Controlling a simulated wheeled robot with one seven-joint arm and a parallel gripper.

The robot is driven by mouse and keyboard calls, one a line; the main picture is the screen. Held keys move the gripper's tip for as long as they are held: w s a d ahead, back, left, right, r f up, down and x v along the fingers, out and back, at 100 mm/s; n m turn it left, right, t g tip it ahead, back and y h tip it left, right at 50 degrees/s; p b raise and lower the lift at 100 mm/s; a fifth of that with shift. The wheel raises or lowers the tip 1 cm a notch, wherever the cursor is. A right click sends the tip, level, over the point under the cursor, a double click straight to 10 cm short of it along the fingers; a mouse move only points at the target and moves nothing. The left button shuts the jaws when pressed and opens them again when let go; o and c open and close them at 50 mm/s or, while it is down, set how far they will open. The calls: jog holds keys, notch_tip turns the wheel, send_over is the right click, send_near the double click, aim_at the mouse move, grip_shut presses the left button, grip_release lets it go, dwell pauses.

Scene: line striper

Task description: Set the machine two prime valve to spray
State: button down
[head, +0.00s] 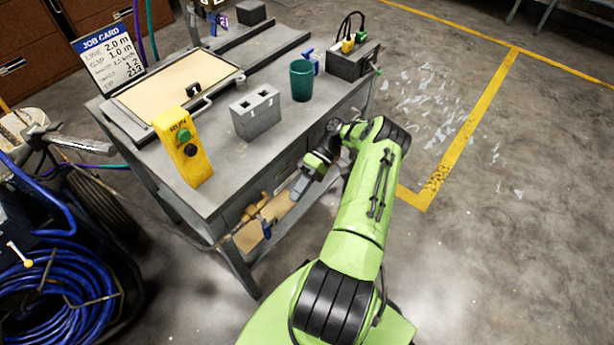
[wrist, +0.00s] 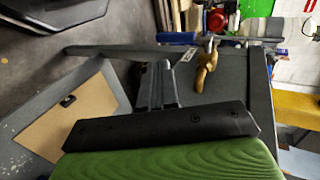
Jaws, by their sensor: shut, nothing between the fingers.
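I cannot clearly make out a prime valve in either view. A small purple tag that seems to read 2 (head: 221,20) stands at the back of the bench, partly cut off by the top edge. At the lower left, a machine with a coiled blue hose (head: 62,295) has a short lever with a yellow knob (head: 28,263); its number does not show. My gripper (head: 299,190) is beside the bench's front edge, apart from both. In the wrist view my gripper (wrist: 157,82) is shut and empty.
The grey workbench (head: 222,165) carries a yellow RUN box (head: 183,148), a grey two-slot block (head: 256,113), a green cup (head: 302,80) and a grey box with cables (head: 352,62). A job card (head: 108,55) stands behind. Open floor (head: 480,240) lies right.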

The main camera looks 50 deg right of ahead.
jog(key=v, duration=0.5)
jog(key=shift+d+r, duration=0.1)
jog(key=shift+d, duration=0.1)
dwell(0.3)
